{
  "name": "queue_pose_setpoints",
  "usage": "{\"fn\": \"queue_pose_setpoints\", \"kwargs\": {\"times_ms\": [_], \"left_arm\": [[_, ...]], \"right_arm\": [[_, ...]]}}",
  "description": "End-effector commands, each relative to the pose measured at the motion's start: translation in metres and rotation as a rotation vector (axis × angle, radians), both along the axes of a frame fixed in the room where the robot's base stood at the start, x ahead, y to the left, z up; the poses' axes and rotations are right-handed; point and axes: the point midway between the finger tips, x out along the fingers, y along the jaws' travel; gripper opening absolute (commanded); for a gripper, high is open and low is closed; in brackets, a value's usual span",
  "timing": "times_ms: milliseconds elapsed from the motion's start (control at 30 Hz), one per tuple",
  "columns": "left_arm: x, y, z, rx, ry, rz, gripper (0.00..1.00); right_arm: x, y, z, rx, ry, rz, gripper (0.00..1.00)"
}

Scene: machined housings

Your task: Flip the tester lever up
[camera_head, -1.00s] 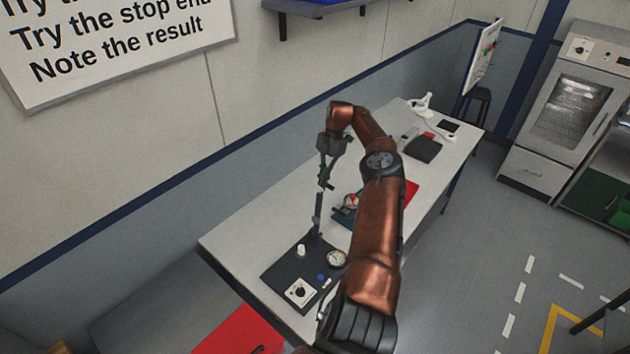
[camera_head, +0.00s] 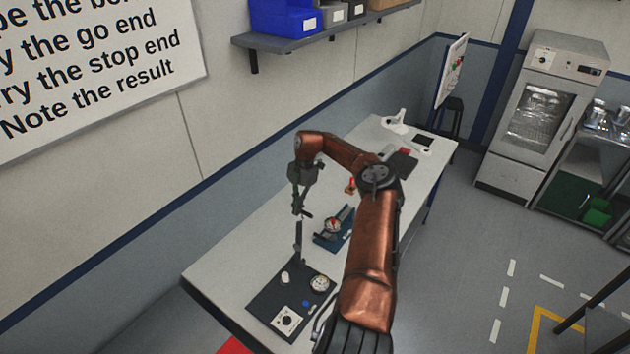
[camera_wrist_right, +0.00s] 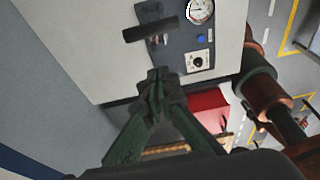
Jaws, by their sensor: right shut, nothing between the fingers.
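The tester (camera_head: 268,306) is a dark plate at the near end of the white bench, with a round gauge (camera_head: 319,283), a white post, a blue button and a knob panel. Its lever (camera_head: 299,240) is a dark bar standing about upright at the plate's back edge. My right gripper (camera_head: 302,211) is shut and empty, just above the lever's top; contact cannot be told there. In the right wrist view the shut fingertips (camera_wrist_right: 158,76) appear apart from the dark lever bar (camera_wrist_right: 150,28). My left gripper is not in view.
A blue fixture with a dial (camera_head: 333,226) stands behind the tester on the bench (camera_head: 235,255). My right arm hides part of the bench. A shelf (camera_head: 320,30) with bins is on the wall. A red box (camera_wrist_right: 208,105) is below the bench edge.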

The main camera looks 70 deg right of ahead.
Motion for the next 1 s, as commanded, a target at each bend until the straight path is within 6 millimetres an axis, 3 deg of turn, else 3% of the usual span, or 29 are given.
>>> {"fn": "queue_pose_setpoints", "kwargs": {"times_ms": [267,500,1000], "left_arm": [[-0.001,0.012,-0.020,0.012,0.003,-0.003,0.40],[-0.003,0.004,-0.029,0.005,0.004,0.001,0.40],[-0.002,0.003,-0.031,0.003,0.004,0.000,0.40]], "right_arm": [[-0.006,-0.034,0.016,-0.001,-0.008,-0.006,0.00],[-0.011,-0.057,0.032,0.002,-0.010,-0.008,0.00],[-0.019,-0.082,0.048,0.001,-0.008,-0.007,0.00]]}}
